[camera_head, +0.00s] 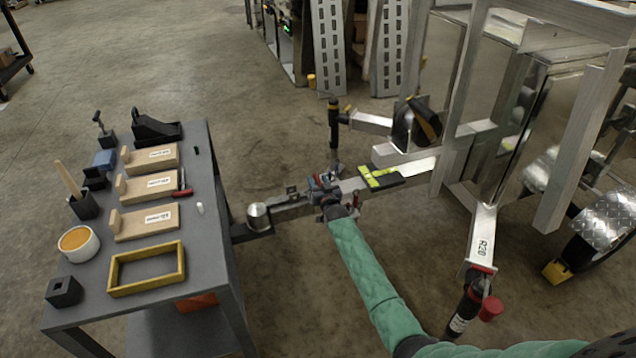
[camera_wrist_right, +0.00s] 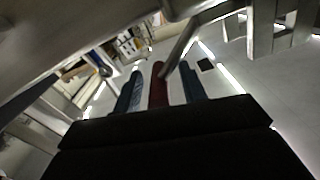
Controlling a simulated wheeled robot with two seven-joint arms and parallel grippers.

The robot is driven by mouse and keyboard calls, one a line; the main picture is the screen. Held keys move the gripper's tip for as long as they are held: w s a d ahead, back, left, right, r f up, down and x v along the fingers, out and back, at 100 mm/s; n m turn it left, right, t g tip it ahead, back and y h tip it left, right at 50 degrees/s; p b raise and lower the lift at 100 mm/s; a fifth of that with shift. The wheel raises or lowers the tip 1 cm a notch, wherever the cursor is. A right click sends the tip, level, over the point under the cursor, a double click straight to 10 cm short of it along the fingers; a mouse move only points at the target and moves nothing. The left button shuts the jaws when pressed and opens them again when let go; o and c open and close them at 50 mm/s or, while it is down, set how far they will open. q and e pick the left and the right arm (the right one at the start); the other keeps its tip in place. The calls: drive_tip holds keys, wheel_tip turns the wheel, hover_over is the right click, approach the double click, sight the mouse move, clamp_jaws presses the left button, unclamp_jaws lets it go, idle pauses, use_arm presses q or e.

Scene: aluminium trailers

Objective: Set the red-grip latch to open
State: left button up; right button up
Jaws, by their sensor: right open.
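The red-grip latch (camera_wrist_right: 157,88) shows in the right wrist view as a red bar between my two blue fingers. My right gripper (camera_wrist_right: 160,84) is open, with one finger on each side of the red grip and a visible gap to each. In the head view my right gripper (camera_head: 322,186), at the end of the green-sleeved arm, is at the trailer's drawbar (camera_head: 290,208). There the gripper largely hides the latch, so I cannot tell its position. My left gripper is not in view.
A grey table (camera_head: 215,222) with wooden blocks, a yellow frame (camera_head: 147,268) and a white bowl (camera_head: 78,244) stands at the left. A yellow-green level (camera_head: 382,178) lies on the drawbar. The trailer frame (camera_head: 452,150) rises at right.

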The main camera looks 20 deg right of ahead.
drive_tip(key=shift+w, duration=0.15)
clamp_jaws()
drive_tip(key=shift+r, duration=0.15)
